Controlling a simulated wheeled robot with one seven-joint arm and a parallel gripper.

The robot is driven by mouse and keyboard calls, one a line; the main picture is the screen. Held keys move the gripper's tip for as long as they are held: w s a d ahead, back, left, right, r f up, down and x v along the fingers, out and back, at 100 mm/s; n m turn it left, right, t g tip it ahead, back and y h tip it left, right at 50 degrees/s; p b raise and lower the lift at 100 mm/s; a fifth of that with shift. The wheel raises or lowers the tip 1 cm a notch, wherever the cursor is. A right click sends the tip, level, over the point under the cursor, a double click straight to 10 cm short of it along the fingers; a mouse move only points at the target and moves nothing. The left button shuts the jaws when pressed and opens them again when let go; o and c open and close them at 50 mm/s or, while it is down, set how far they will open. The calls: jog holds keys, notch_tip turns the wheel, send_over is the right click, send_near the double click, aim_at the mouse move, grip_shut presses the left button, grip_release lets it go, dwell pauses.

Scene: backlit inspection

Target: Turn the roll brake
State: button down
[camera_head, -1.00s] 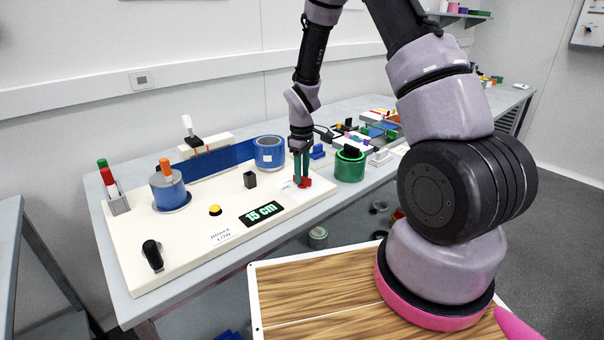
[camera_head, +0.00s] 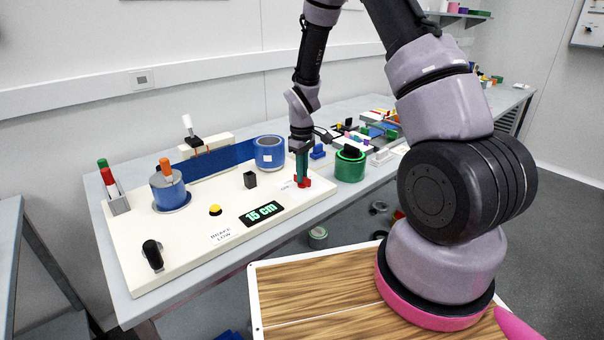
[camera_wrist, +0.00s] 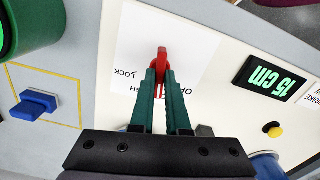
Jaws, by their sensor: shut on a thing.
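My gripper (camera_head: 302,178) points down at the right end of the cream panel (camera_head: 165,238). Its green fingers are shut on a red handle (camera_wrist: 162,57), which shows between the fingertips in the wrist view. In the head view red parts of the handle (camera_head: 305,183) show around the fingertips. A white label (camera_wrist: 128,50) beneath it reads "LOCK", partly covered by the fingers. A black knob (camera_head: 152,254) stands at the panel's front left corner, away from my gripper. The label "BRAKE LOW" (camera_head: 220,235) lies to its right. I cannot tell which of the two is the roll brake.
A display (camera_head: 262,213) reads "15 cm". A yellow button (camera_head: 214,210), a black block (camera_head: 250,179) and blue rolls (camera_head: 270,152) (camera_head: 168,190) are on the panel. A green roll (camera_head: 350,164) stands close right of my gripper, with a blue block (camera_wrist: 35,104) nearby.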

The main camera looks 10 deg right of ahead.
jog(key=m, duration=1)
jog(key=shift+m, duration=2.2)
jog(key=c, duration=0.9)
grip_release()
jog(key=shift+r, duration=0.1)
notch_tip(320, 180, up, 11)
jog(key=shift+f, duration=0.2)
